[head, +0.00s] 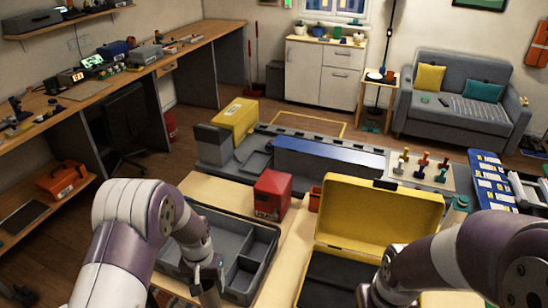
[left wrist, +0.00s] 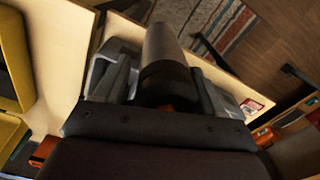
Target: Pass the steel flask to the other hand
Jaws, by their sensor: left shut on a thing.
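The steel flask (left wrist: 164,45) shows in the left wrist view as a grey cylinder with a dark band, between the two fingers of my left gripper (left wrist: 158,82). The gripper is shut on it, and the flask's far end points toward the top of the picture. In the head view my left gripper (head: 207,287) hangs by the front part of the grey divided tray, near the bottom edge; I cannot make out the flask there. My right arm comes in from the lower right, and its gripper is cut off by the bottom edge.
The grey divided tray (head: 262,232) lies on the light wooden table. A red box (head: 272,195) stands behind it. An open yellow case (head: 378,217) stands to the right, between my arms. A blue-topped block (head: 328,162) and a tool rack (head: 420,170) lie farther back.

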